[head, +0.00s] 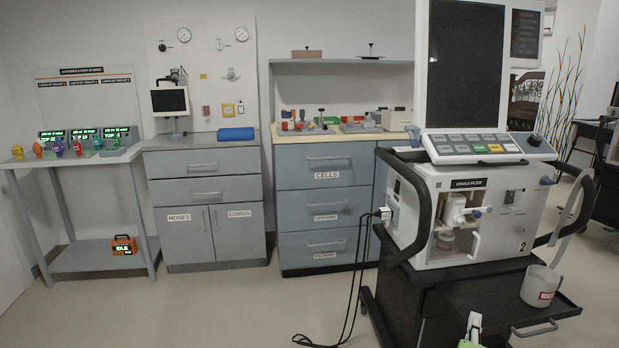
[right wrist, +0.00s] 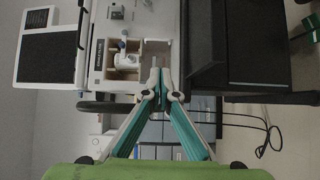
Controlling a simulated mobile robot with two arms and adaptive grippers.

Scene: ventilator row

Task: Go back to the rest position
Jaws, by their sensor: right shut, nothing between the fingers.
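My right gripper (head: 473,325) shows at the bottom edge of the head view, in front of the ventilator cart. In the right wrist view, my right gripper (right wrist: 161,88) has its fingertips together with nothing between them. It points toward the ventilator (right wrist: 110,50), which appears turned sideways there. Whether the fingertips touch anything is hard to tell, but no contact shows. In the head view the ventilator (head: 415,240) stands on a dark cart, with an open front bay holding a white part (head: 455,211). My left gripper is not in view.
Black cables (head: 352,290) hang from the ventilator's left side to the floor. Drawer cabinets (head: 326,205) and a side table (head: 85,162) line the back wall. The floor at left is clear.

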